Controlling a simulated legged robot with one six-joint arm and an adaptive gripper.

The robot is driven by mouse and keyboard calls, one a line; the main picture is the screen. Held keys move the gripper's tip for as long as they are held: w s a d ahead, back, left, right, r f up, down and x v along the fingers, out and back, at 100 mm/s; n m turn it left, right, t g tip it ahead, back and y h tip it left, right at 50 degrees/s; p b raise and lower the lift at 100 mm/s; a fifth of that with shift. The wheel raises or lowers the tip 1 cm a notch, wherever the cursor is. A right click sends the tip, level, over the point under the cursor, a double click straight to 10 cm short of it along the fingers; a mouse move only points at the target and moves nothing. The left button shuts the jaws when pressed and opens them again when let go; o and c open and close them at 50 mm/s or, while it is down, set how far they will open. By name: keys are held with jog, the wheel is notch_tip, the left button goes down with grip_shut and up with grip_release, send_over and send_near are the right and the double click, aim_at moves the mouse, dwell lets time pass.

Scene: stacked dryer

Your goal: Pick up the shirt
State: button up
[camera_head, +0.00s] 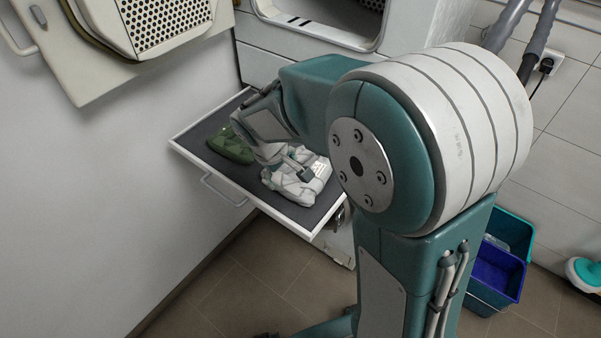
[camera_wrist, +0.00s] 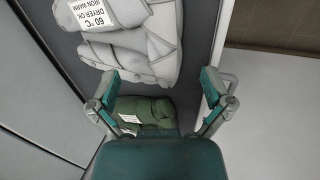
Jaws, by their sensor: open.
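A white folded shirt (camera_head: 298,182) lies on the dark surface of a pull-out shelf (camera_head: 322,213), with a printed label on top. In the wrist view the white shirt (camera_wrist: 128,42) fills the upper middle, its label reading 60 °C. A green folded shirt (camera_head: 230,146) lies to its left on the same shelf. In the wrist view the green shirt (camera_wrist: 145,112) shows between the fingers, partly hidden by my gripper's body. My gripper (camera_wrist: 160,80) is open, its fingers spread apart and apparently empty. In the head view my arm hides part of the shelf.
The shelf has a raised white rim and a front handle (camera_head: 222,190). An open dryer door (camera_head: 150,30) hangs at upper left, beside the dryer opening (camera_head: 325,18). Blue buckets (camera_head: 497,268) stand on the floor at right. The tiled floor before the shelf is clear.

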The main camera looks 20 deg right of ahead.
aim_at(285, 182)
jog(key=x, duration=0.6)
jog(key=shift+w+a+f, duration=0.25)
jog(key=shift+w+d+f, duration=0.1)
jog(key=shift+d+f, duration=0.2)
jog(key=shift+f, duration=0.2)
jog(key=c, duration=1.1)
